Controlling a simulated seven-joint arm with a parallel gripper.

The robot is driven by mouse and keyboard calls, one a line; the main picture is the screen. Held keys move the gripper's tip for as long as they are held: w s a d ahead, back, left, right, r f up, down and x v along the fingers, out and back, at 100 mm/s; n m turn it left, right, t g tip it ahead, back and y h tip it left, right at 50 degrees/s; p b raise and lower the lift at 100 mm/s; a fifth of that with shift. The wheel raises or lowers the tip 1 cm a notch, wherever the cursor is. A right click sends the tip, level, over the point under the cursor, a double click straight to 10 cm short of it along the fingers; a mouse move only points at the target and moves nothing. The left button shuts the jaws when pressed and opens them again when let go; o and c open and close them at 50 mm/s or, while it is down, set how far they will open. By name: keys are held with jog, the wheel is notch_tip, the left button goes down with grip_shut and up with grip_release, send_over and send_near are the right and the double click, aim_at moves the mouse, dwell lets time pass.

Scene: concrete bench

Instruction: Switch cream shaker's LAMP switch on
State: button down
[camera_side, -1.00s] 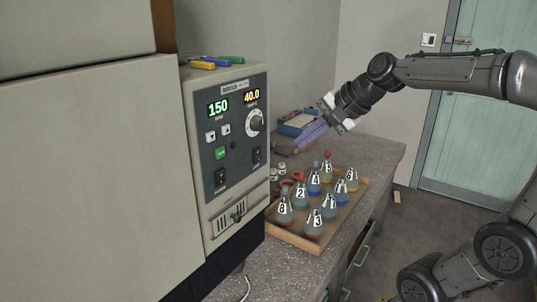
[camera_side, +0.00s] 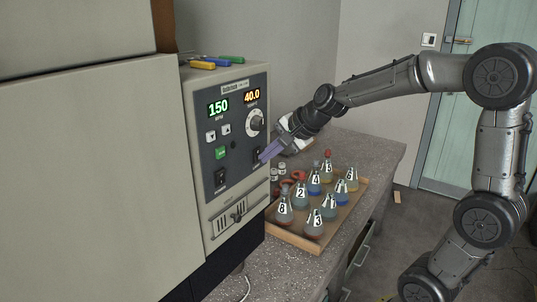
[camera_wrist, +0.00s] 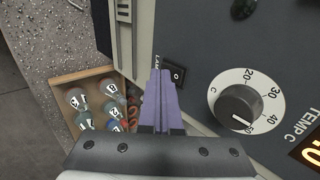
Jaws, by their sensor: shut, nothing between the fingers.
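The cream shaker (camera_side: 206,80) stands at the left with a dark grey control panel. Its LAMP switch (camera_wrist: 174,73), a black rocker with a small white mark, sits on the panel below the temperature dial (camera_wrist: 240,110); which way it is set I cannot tell. In the side view the LAMP switch (camera_side: 257,154) is at the panel's lower right, partly behind my fingertips. My gripper (camera_side: 264,158) is shut and empty, its purple fingers pointing at the panel. In the wrist view the fingertips (camera_wrist: 161,76) appear right beside the switch; contact cannot be told.
A second black rocker (camera_side: 220,178) is at the panel's lower left. Green (camera_side: 220,153) and arrow buttons sit above it. A wooden tray (camera_side: 290,239) of numbered flasks stands on the bench just right of the shaker, below my gripper. Marker pens (camera_side: 203,65) lie on top of the shaker.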

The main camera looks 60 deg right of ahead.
jog(key=shift+w+f, duration=0.1)
jog(key=shift+w, duration=0.05)
dwell(0.3)
jog(key=shift+r, duration=1)
jog(key=s+f+v, duration=0.2)
jog(key=v, duration=1)
jog(key=shift+s+r, duration=0.3)
jog(key=shift+s, duration=0.05)
